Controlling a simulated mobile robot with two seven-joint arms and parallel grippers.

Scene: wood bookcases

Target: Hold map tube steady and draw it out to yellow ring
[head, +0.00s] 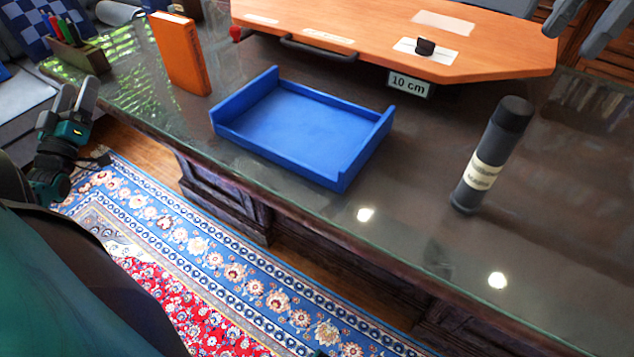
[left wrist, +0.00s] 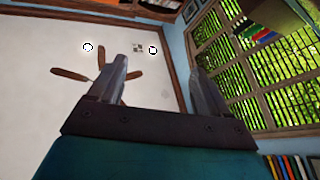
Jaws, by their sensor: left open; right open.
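The map tube (head: 500,140) is a dark cylinder with a black cap and a cream label band. It stands upright on the right part of the glass-topped desk, and no yellow ring shows on it. My left gripper (head: 77,94) is open and empty beyond the desk's left edge, far from the tube. Its two spread fingers also show in the left wrist view (left wrist: 157,65), with nothing between them. Two grey fingers of my right gripper (head: 570,44) show at the top right, spread and empty, above and beyond the tube.
A blue open tray (head: 300,130) lies on the desk (head: 420,190) left of the tube. Behind it is an orange board (head: 370,35) with a black knob and a "10 cm" sign (head: 409,83). An orange book (head: 180,55) stands upright farther left. Desk around the tube is clear.

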